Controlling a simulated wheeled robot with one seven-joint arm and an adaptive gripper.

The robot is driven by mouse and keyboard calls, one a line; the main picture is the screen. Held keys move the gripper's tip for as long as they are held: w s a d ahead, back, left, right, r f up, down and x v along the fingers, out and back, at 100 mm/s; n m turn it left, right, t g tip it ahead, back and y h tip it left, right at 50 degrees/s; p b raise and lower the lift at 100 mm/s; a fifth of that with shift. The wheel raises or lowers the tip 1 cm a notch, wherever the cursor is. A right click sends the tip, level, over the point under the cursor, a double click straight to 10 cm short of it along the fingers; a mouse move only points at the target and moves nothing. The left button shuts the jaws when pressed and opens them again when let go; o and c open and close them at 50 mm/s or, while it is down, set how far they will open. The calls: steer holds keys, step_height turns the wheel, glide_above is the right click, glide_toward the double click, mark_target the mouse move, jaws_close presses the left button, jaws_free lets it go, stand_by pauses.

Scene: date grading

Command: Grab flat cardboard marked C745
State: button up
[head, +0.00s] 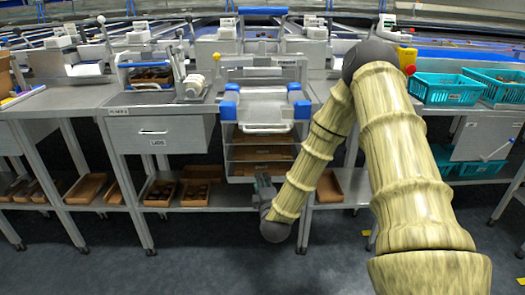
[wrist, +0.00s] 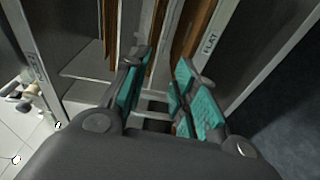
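Brown flat cardboard lies on the shelves of a grey rack (head: 228,160) under the middle work station. In the head view one cardboard stack (head: 262,153) shows just above my gripper (head: 264,184), which is low in front of the rack. In the wrist view my gripper (wrist: 163,68) has its teal-padded fingers apart, at the rack's opening. Cardboard edges (wrist: 205,22) show beyond the fingertips; I cannot tell whether any lies between the pads. A label reading FLAT (wrist: 210,43) is on the rack's edge. No C745 marking is legible.
A drawer cabinet (head: 159,133) stands left of the rack. Brown trays (head: 160,193) sit on the low shelf to the left, and another tray (head: 328,187) is right of my gripper. Teal baskets (head: 447,88) stand on the right table. The floor in front is clear.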

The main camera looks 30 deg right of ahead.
steer(key=d+r, duration=0.1)
steer(key=b, duration=0.1)
glide_toward(259, 157)
steer(key=w, duration=0.2)
steer(key=shift+h, duration=0.4)
steer(key=shift+w+d+f+b, duration=0.25)
steer(key=shift+w+d+b, duration=0.3)
steer(key=shift+w, duration=0.2)
steer(key=shift+w+d+f+b, duration=0.25)
steer(key=shift+w+d+b, duration=0.15)
steer(key=shift+w+d, duration=0.35)
steer(key=shift+w+d+r, duration=0.1)
steer(key=shift+w+d, duration=0.05)
steer(key=shift+w, duration=0.6)
jaws_close()
